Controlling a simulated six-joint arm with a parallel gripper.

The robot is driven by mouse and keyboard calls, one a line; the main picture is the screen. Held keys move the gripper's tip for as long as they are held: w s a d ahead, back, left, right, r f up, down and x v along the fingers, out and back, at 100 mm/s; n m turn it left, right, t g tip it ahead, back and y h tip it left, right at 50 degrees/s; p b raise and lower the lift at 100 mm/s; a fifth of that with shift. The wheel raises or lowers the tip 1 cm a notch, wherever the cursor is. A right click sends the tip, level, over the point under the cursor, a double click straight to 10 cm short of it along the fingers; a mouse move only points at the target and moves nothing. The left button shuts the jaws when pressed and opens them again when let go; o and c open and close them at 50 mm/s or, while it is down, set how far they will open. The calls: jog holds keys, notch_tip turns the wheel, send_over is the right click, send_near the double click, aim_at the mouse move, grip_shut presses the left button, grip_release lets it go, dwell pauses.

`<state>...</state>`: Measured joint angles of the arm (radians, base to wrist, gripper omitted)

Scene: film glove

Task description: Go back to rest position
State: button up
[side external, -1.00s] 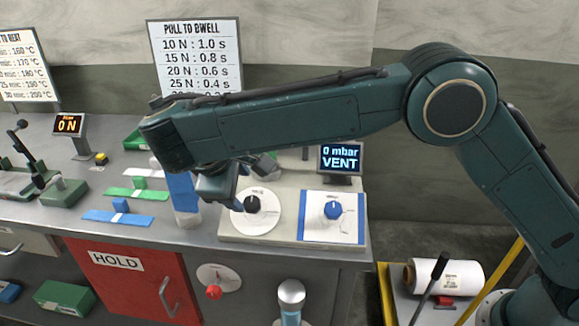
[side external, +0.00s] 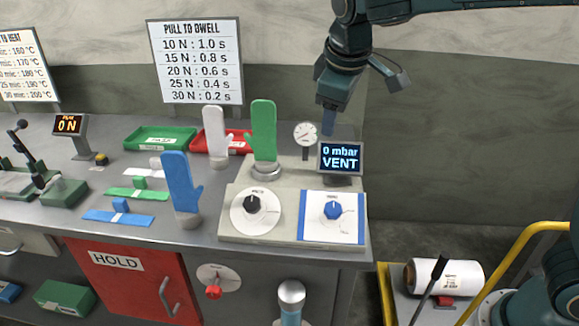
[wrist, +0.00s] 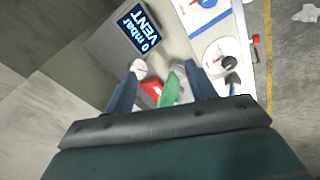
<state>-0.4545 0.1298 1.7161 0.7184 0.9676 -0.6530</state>
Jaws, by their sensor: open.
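My gripper (side external: 328,122) hangs from the arm at the upper middle of the side view, in the air just above and behind the "0 mbar VENT" display (side external: 340,157). In the wrist view its two blue fingers (wrist: 158,88) are spread apart with nothing held between them. A green glove form (side external: 263,130) stands upright on a metal ring mount on the grey test unit, left of my gripper; in the wrist view the green form (wrist: 171,89) shows beyond the gap between the fingers. A white glove form (side external: 215,132) and a blue one (side external: 180,182) stand on the bench.
The grey test unit (side external: 235,220) bears a black knob (side external: 252,203), a blue knob (side external: 333,210) and a round gauge (side external: 305,134). Green (side external: 150,139) and red (side external: 238,147) trays lie behind. A yellow-railed cart (side external: 392,300) stands at lower right. The air right of my gripper is clear.

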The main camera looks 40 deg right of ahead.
jog(key=s+d+f+m+y, duration=0.1)
jog(key=s+d, duration=0.1)
jog(key=s, duration=0.6)
jog(key=s+d+f+m+t+y, duration=0.1)
jog(key=s+d+m, duration=0.1)
jog(key=s, duration=0.6)
jog(key=s+d+f+m+y, duration=0.1)
jog(key=s+d+f+m, duration=0.1)
jog(key=s, duration=0.6)
jog(key=shift+d+t, duration=0.3)
jog(key=shift+d, duration=0.5)
